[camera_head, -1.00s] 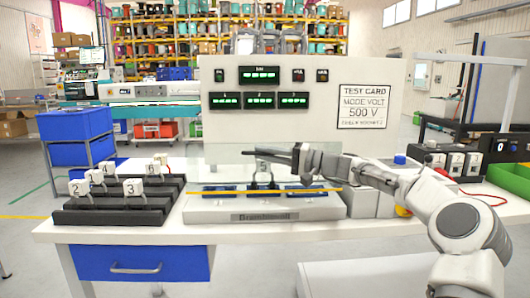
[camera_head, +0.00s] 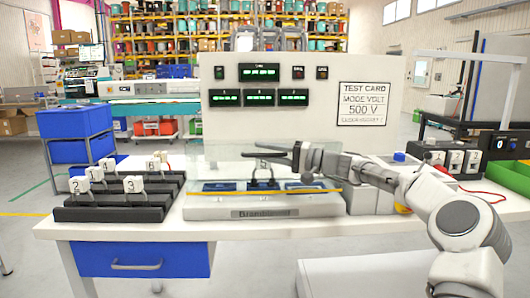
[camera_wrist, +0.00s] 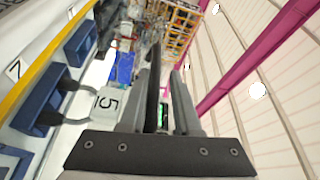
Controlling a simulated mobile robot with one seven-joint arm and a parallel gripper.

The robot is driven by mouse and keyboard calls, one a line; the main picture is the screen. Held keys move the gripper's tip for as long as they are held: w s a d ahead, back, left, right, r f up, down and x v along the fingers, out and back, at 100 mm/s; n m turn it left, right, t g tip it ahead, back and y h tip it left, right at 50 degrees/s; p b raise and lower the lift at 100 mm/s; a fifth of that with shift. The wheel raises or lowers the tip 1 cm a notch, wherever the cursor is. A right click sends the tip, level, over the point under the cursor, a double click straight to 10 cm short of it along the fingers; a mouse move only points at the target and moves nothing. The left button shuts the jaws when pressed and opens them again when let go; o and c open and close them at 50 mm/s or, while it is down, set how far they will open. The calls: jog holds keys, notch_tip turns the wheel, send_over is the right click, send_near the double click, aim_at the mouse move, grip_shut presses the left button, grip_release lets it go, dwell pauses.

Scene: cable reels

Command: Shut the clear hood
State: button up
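The clear hood (camera_head: 215,172) is a faint see-through box or pane over the white test fixture (camera_head: 225,211); its exact angle is hard to tell. A yellow strip (camera_head: 225,192) runs along the fixture's front, and it crosses the left of the wrist view (camera_wrist: 45,62). Blue sockets (camera_head: 220,186) with dark plugs lie behind the strip. My gripper (camera_head: 253,151) is above the middle of the fixture, reaching in from the right, its fingers pointing left. Contact with the hood cannot be seen.
A grey panel (camera_head: 300,125) with green displays stands behind the fixture. Black racks with numbered tags (camera_head: 110,213) are at the left. A tag marked 5 (camera_wrist: 108,103) is close to my gripper. A grey box (camera_head: 372,200) and a green bin (camera_head: 510,177) are right.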

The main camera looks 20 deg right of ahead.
jog(key=p+v, duration=0.3)
jog(key=v, duration=1.4)
jog(key=shift+s, duration=0.15)
